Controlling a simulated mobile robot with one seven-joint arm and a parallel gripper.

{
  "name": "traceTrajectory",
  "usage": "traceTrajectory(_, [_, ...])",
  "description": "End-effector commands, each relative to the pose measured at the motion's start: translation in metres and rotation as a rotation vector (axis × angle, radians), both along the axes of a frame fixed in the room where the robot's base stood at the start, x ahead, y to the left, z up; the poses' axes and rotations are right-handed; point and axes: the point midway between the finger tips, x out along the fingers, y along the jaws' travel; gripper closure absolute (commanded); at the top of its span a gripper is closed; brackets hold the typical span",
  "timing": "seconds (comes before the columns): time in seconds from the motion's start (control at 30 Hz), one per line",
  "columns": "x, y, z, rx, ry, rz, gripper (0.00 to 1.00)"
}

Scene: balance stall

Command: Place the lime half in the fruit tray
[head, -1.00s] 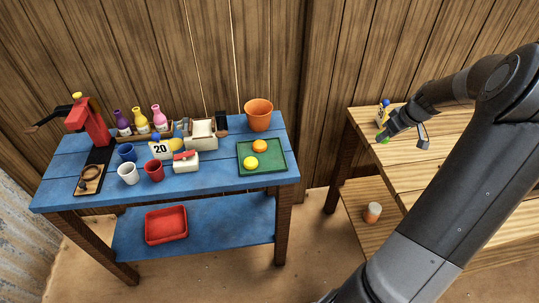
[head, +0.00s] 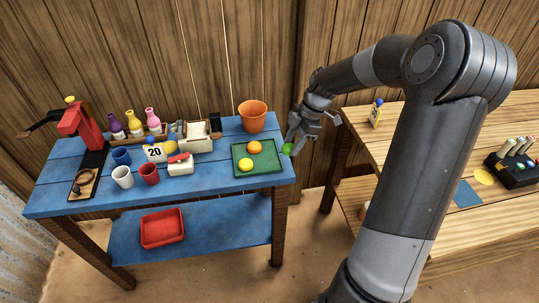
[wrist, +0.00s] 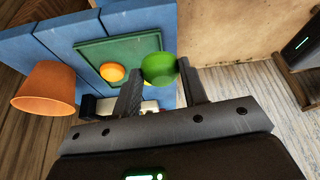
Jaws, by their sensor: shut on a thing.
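The lime half (head: 287,149) is a small green round piece held between the fingertips of my gripper (head: 296,143). In the wrist view the lime half (wrist: 159,68) sits between the two dark fingers (wrist: 160,88). My gripper is shut on it, just right of the blue table's right edge in the head view. The fruit tray (head: 270,161) is a flat green tray on the right part of the blue table, left of my gripper. It holds an orange fruit (head: 254,147) and a yellow fruit (head: 246,165). The tray also shows in the wrist view (wrist: 92,49).
An orange bucket (head: 252,116) stands behind the tray. Left of it are a white box (head: 180,166), cups (head: 149,174) and bottles (head: 134,126) on the blue table (head: 220,188). A wooden table (head: 400,140) is at right, past a gap.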

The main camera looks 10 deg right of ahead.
Motion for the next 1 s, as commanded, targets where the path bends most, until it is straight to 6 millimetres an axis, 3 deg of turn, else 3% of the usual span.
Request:
traceTrajectory(0.1, [0.014, 0.025, -0.017, 0.002, 0.001, 0.004, 0.82])
traceTrajectory(0.3, [0.029, 0.051, -0.035, 0.0, 0.0, 0.001, 0.82])
traceTrajectory(0.47, [0.033, 0.056, -0.042, -0.001, -0.001, -0.003, 0.82])
traceTrajectory(0.73, [0.032, 0.056, -0.077, 0.001, 0.002, -0.004, 0.82])
traceTrajectory(1.0, [0.033, 0.055, -0.079, -0.001, -0.001, -0.004, 0.82])
